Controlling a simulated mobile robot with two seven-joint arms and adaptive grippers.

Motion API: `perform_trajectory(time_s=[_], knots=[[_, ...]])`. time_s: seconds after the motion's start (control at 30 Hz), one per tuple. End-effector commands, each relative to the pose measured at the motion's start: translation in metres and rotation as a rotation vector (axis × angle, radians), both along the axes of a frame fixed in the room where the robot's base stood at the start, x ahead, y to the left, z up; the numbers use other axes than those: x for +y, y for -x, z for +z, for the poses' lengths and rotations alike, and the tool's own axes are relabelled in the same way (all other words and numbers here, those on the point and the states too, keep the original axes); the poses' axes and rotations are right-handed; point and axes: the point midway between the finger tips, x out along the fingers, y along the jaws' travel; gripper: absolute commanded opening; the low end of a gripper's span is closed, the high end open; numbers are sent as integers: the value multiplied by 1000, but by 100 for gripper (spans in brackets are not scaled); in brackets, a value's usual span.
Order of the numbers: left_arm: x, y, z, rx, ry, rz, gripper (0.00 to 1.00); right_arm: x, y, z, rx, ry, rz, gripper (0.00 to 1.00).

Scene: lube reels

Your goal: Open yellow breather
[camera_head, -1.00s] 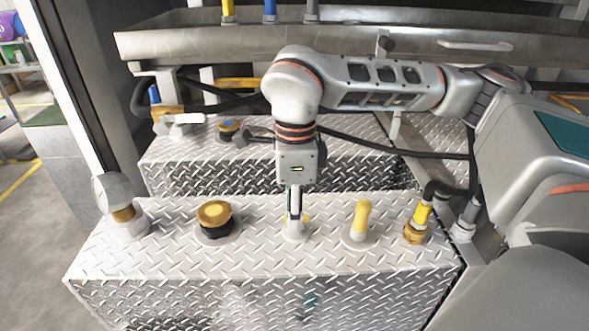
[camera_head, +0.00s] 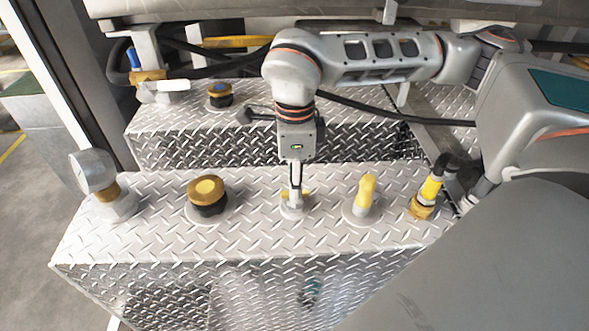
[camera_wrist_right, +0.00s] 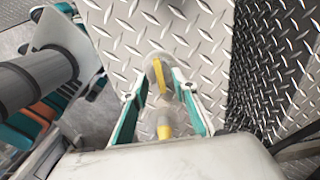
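Several fittings stand in a row on the front diamond-plate box. A small fitting with yellow side parts (camera_head: 285,196) sits in the middle, right under my right gripper (camera_head: 294,200). To its right stands an upright yellow-topped post (camera_head: 365,192) on a round grey base. To its left is a gold-and-black cap (camera_head: 207,195). No label shows which one is the breather. In the right wrist view my right gripper (camera_wrist_right: 158,85) is open, fingers apart. A yellow piece on a grey disc (camera_wrist_right: 162,76) shows between the fingers, and a yellow-topped part (camera_wrist_right: 163,128) lies lower. Contact cannot be told.
A round gauge (camera_head: 97,172) stands at the box's left end. A yellow hose fitting (camera_head: 428,195) stands at its right end. A metal ledge hangs above.

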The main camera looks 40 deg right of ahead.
Motion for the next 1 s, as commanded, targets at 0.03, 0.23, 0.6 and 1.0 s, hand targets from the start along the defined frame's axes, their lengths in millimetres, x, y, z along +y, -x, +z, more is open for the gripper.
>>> perform_trajectory(time_s=[0.03, 0.23, 0.6, 1.0], knots=[[0, -1, 0, -2, -1, 0, 40, 0, 0, -5, 1, -1, 0, 28], [1, -3, 2, -7, -1, 1, 40, 0, 0, -13, 1, -1, -1, 28], [1, -4, 3, -8, -1, 1, 40, 0, 0, -13, -1, -1, 0, 0], [1, -11, 25, -29, 0, 1, 40, 0, 0, -8, -3, 0, 253, 0]])
